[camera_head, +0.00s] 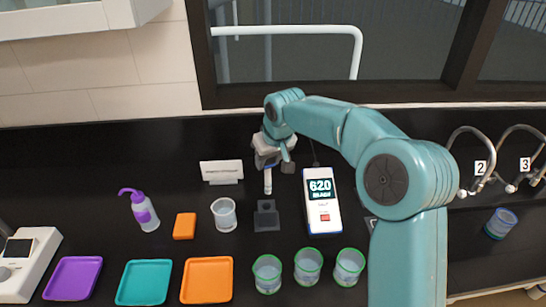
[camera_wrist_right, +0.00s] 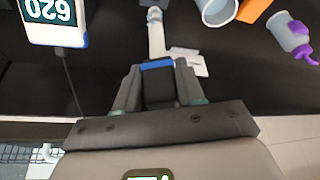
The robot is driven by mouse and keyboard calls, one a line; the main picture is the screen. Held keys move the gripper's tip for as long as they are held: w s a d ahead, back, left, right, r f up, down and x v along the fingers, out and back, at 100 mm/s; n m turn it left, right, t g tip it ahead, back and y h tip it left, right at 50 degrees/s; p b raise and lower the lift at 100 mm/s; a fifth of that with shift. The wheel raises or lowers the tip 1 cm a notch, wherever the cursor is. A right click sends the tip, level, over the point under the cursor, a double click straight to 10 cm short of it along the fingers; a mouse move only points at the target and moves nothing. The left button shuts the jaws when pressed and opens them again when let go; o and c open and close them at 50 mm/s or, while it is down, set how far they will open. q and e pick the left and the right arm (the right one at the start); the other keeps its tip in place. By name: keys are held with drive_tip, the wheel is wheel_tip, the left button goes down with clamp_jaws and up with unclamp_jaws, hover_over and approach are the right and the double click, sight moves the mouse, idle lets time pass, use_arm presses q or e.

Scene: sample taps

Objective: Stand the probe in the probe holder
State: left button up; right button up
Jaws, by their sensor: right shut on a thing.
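The probe has a white shaft (camera_head: 268,182) that hangs tip down in the head view. In the right wrist view the white shaft (camera_wrist_right: 156,35), a blue band and a dark grip show. My right gripper (camera_head: 268,160) is shut on the dark grip, seen between the fingers in the wrist view (camera_wrist_right: 158,88). The probe holder (camera_head: 266,216) is a small dark block on the black counter, nearer the front than the probe. The probe tip is apart from the holder, behind it in the picture. My left gripper is not in view.
The meter (camera_head: 321,200) reading 620 stands right of the holder. A clear beaker (camera_head: 224,214) stands left of it. A white card stand (camera_head: 221,170) is behind left. Several green-rimmed cups (camera_head: 308,266) and an orange tray (camera_head: 207,280) lie in front.

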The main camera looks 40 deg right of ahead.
drive_tip(key=shift+w+a+r, duration=0.1)
drive_tip(key=shift+w+a, duration=0.05)
drive_tip(key=shift+a, duration=0.2)
drive_tip(key=shift+w+f, duration=0.1)
drive_tip(key=shift+f, duration=0.15)
drive_tip(key=f+b, duration=0.3)
drive_tip(key=shift+s+d+f, duration=0.1)
drive_tip(key=shift+s+f, duration=0.1)
drive_tip(key=shift+f, duration=0.05)
drive_tip(key=shift+w+f+b, duration=0.1)
drive_tip(key=shift+f+b, duration=0.3)
drive_tip(key=shift+f, duration=0.05)
drive_tip(key=shift+r, duration=0.1)
drive_tip(key=shift+f, duration=0.2)
